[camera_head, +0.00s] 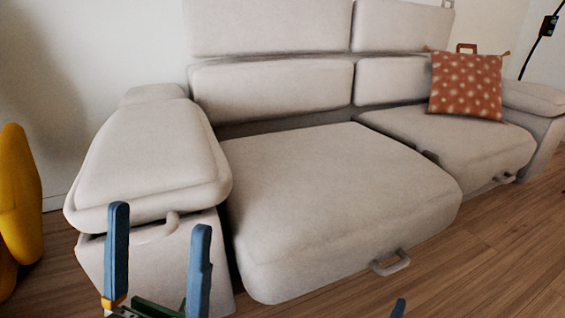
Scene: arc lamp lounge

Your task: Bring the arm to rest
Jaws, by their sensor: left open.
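My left gripper (159,217) shows at the bottom left, with two blue fingers pointing up and wide apart. It is open, and nothing is held between the fingers. It appears in front of the near armrest of the sofa, overlapping a grey handle there; I cannot tell the distance between them. A small blue tip at the bottom edge, right of the middle, looks like a fingertip of my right gripper (398,308). The rest of that gripper is out of the picture.
A light grey sofa (330,190) fills the middle, with handles on its front. An orange dotted cushion (466,86) leans on its right seat. A yellow object (14,205) stands at the left edge. Wooden floor (490,255) is clear at the lower right.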

